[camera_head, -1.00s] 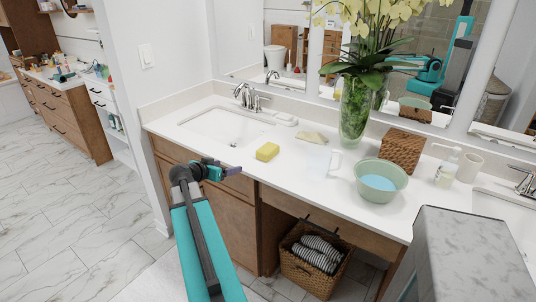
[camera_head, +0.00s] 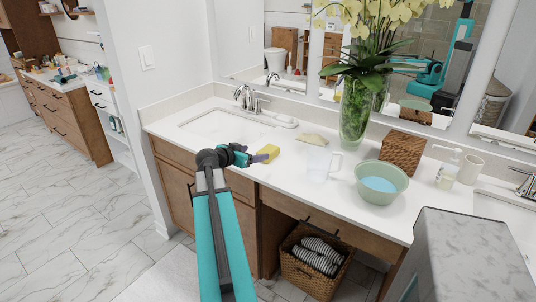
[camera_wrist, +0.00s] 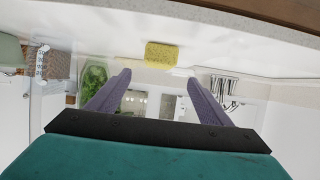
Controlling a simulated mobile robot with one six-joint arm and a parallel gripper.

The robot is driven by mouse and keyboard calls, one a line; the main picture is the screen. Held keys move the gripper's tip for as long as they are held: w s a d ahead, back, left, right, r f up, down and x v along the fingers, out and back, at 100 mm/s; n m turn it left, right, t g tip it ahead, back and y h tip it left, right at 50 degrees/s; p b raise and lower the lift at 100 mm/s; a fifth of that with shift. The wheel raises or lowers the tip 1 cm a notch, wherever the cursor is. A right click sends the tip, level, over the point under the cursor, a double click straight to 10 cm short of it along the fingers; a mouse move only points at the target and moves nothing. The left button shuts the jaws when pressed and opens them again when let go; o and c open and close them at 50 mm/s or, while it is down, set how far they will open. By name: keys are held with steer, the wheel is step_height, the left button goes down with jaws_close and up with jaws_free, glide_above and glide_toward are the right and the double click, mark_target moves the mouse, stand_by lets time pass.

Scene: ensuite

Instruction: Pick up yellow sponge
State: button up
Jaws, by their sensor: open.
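The yellow sponge (camera_head: 270,151) lies on the white countertop (camera_head: 300,180), to the right of the sink basin. My gripper (camera_head: 266,156) is just in front of it in the head view and partly covers its left part. In the wrist view the picture is upside down, and the sponge (camera_wrist: 165,54) shows past the fingertips, between their lines. My gripper's two purple fingers (camera_wrist: 158,85) are spread open with nothing between them. I cannot tell from the head view whether a finger touches the sponge.
A clear mug (camera_head: 318,165) stands right of the sponge, with a folded beige cloth (camera_head: 312,140) behind. A green bowl (camera_head: 381,182), a wicker box (camera_head: 403,153) and a glass vase (camera_head: 354,115) stand farther right. The faucet (camera_head: 245,98) is behind the sink.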

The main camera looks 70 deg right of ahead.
mark_target(270, 150)
steer(key=p+x, duration=0.1)
steer(key=x, duration=0.5)
steer(key=shift+d+f, duration=0.1)
steer(key=shift+d, duration=0.2)
steer(key=shift+s+d+f+p, duration=0.15)
steer(key=shift+d+f+p, duration=0.1)
steer(key=shift+d+p, duration=0.15)
steer(key=shift+p+x, duration=1.2)
steer(key=shift+x, duration=1.45)
steer(key=shift+f, duration=0.1)
steer(key=shift+a, duration=0.1)
steer(key=c, duration=1.1)
